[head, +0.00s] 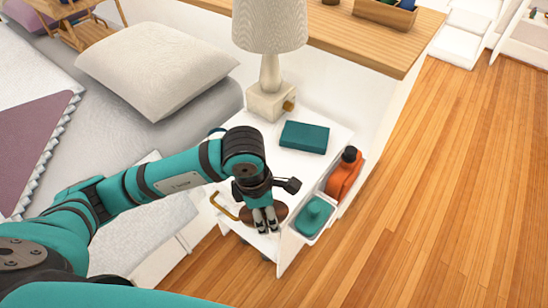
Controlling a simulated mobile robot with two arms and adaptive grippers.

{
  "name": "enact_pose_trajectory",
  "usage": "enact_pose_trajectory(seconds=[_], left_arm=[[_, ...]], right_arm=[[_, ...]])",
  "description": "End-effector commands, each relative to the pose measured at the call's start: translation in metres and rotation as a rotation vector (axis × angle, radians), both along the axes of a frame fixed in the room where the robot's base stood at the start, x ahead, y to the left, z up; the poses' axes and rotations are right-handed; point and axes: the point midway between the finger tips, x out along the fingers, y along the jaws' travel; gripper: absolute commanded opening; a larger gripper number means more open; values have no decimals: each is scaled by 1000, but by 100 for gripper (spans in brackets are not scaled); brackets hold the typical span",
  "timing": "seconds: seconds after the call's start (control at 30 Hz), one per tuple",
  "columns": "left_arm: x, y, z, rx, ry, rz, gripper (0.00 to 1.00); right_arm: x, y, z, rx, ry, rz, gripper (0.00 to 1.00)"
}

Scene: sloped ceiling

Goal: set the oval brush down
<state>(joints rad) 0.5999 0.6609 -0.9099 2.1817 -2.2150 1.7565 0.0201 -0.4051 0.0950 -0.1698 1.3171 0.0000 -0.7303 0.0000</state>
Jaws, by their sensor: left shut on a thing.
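My left gripper (266,221) points down over the front part of the white bedside table (262,143). It is shut on a brown rounded thing, which looks like the oval brush (281,211). My right gripper is not in view.
A lamp (270,30) and a teal box or book (304,137) stand on the table. On its right side sit an orange bottle (341,182) and a white holder with a teal object (313,214). A brass-coloured hooked bar (224,207) is left of the gripper. Tabletop near the teal book is clear.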

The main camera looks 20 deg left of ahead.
Motion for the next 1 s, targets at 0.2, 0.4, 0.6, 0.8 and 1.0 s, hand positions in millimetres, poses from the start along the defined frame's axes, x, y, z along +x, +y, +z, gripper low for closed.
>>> enact_pose_trajectory(seconds=[0.2,0.4,0.6,0.8,1.0], left_arm=[[58,9,-4,-1,-1,4,31],[109,17,-9,-2,0,1,31],[138,22,-12,0,1,-2,31],[142,23,-23,-2,3,-4,31],[141,23,-48,-1,1,-3,31]], right_arm=[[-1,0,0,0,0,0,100],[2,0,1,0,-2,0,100],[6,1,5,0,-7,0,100],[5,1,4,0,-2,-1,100],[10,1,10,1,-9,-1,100]])
